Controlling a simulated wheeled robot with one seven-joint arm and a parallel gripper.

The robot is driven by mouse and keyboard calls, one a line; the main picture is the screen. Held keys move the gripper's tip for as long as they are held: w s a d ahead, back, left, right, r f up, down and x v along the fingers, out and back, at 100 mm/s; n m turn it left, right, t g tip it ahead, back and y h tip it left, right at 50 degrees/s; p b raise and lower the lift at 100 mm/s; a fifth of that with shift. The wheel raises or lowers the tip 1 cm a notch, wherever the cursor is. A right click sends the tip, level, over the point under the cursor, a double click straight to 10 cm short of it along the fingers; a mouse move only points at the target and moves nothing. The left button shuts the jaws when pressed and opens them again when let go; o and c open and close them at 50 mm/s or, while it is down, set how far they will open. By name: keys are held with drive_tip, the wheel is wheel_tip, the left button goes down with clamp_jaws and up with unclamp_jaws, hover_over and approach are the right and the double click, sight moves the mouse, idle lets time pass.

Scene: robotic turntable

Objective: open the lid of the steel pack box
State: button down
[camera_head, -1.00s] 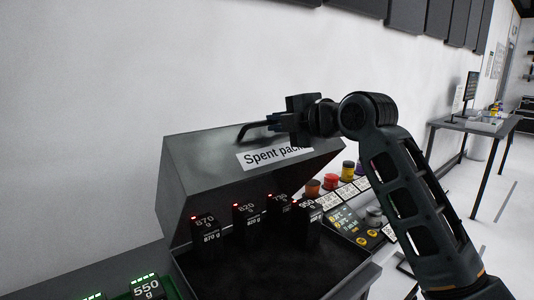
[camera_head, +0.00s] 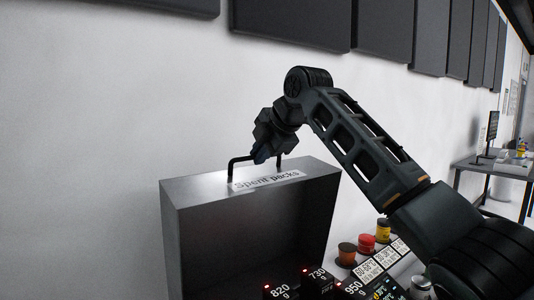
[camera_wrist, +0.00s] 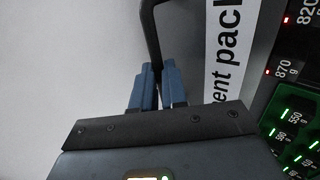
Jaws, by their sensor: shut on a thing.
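The steel pack box has a grey metal lid (camera_head: 262,190) with a "Spent packs" label (camera_head: 265,181). The lid stands raised, with its dark hollow inner side facing the head camera. A black bar handle (camera_head: 233,168) rises from the lid's upper face near the label. My gripper (camera_head: 262,154) is at this handle. In the wrist view, the blue fingers of my gripper (camera_wrist: 158,82) are closed around the black handle (camera_wrist: 150,35), beside the label (camera_wrist: 224,50). The box's lower part is mostly cut off in the head view.
Several black packs with red lights, such as the 820 g pack (camera_head: 280,290), stand below the lid. Packs with green lights (camera_wrist: 296,117) show in the wrist view. Coloured knobs (camera_head: 365,243) are at the right. A white wall (camera_head: 90,130) is behind.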

drive_tip(key=shift+w+r, duration=0.15)
drive_tip(key=shift+r, duration=0.25)
drive_tip(key=c, duration=1.4)
unclamp_jaws()
drive_tip(key=shift+c, duration=0.2)
drive_tip(key=shift+o, duration=1.3)
drive_tip(key=shift+f, duration=0.25)
drive_tip(key=b+v, duration=0.2)
drive_tip(key=v, duration=0.6)
